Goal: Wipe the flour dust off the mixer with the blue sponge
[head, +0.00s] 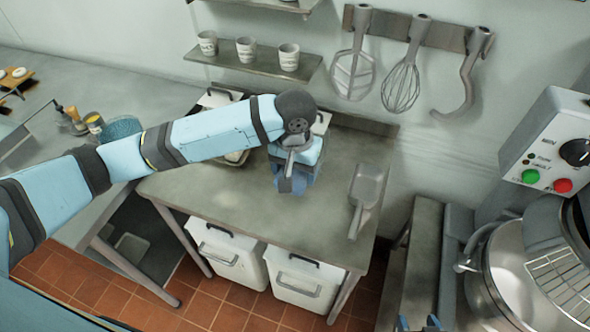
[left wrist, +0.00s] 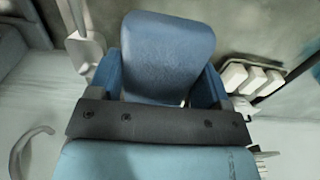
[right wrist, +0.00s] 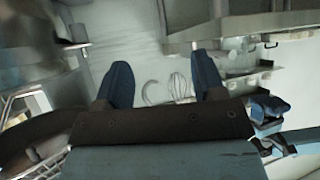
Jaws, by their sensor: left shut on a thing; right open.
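The blue sponge (left wrist: 167,50) fills the space between the fingers of my left gripper (left wrist: 165,85), which is shut on it. In the head view my left gripper (head: 293,182) hangs over the steel table, left of the scoop. The mixer (head: 570,135) stands at the right edge, with its control box, wire guard and steel bowl (head: 505,270). The sponge is well apart from it. I cannot make out flour dust on it. My right gripper (right wrist: 162,85) is open and empty. A small blue part at the head view's bottom edge may be its fingers.
The steel table (head: 225,205) carries a metal scoop (head: 366,190) at its right. White bins (head: 305,280) stand underneath. A beater, whisk (head: 402,85) and dough hook hang on the wall, beside a shelf with cups (head: 288,57). A narrow steel stand (head: 415,250) lies between table and mixer.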

